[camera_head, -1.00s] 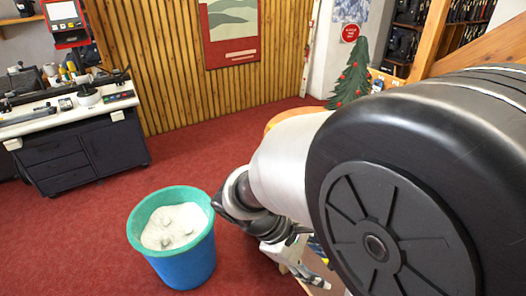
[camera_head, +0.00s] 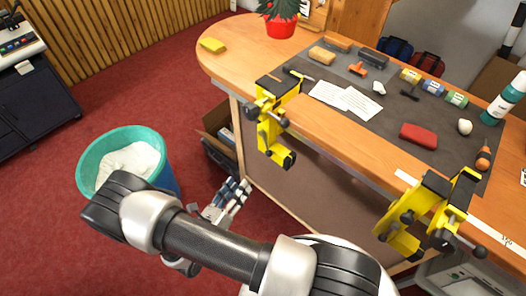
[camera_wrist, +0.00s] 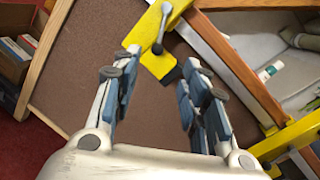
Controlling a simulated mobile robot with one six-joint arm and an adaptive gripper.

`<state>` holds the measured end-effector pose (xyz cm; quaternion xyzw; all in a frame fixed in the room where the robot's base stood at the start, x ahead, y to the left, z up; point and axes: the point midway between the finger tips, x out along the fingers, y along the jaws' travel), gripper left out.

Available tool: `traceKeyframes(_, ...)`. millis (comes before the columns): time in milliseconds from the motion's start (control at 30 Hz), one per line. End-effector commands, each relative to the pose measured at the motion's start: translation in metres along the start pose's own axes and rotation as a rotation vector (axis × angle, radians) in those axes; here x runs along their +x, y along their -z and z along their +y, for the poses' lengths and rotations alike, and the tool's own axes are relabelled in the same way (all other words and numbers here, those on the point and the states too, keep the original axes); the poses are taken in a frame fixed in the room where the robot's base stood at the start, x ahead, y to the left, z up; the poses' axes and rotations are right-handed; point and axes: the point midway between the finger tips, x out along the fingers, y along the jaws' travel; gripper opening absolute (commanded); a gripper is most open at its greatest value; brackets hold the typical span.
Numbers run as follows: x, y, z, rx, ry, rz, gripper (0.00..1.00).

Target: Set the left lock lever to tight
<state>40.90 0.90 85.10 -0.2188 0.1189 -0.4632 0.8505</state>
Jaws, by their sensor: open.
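The left yellow clamp (camera_head: 271,139) is fixed on the bench's front edge, with black parts at its top and foot. My gripper (camera_head: 236,192) is open and empty, low in front of the bench and below left of the clamp. In the wrist view my gripper's blue-padded fingers (camera_wrist: 158,72) stand apart, with the clamp's foot beyond them.
A second yellow clamp (camera_head: 437,212) sits on the bench edge at right. The benchtop (camera_head: 240,38) carries a dark mat (camera_head: 385,125) with tools and bottles. A blue-green bin (camera_head: 93,157) stands at left. A cardboard box (camera_head: 214,118) stands beside the bench.

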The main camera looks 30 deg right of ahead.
Motion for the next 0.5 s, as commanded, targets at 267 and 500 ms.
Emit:
traceKeyframes(267,0.045,0.003,-0.001,-0.003,0.006,0.004,0.4)
traceKeyframes(500,0.099,0.003,-0.001,0.001,0.007,0.005,0.4)
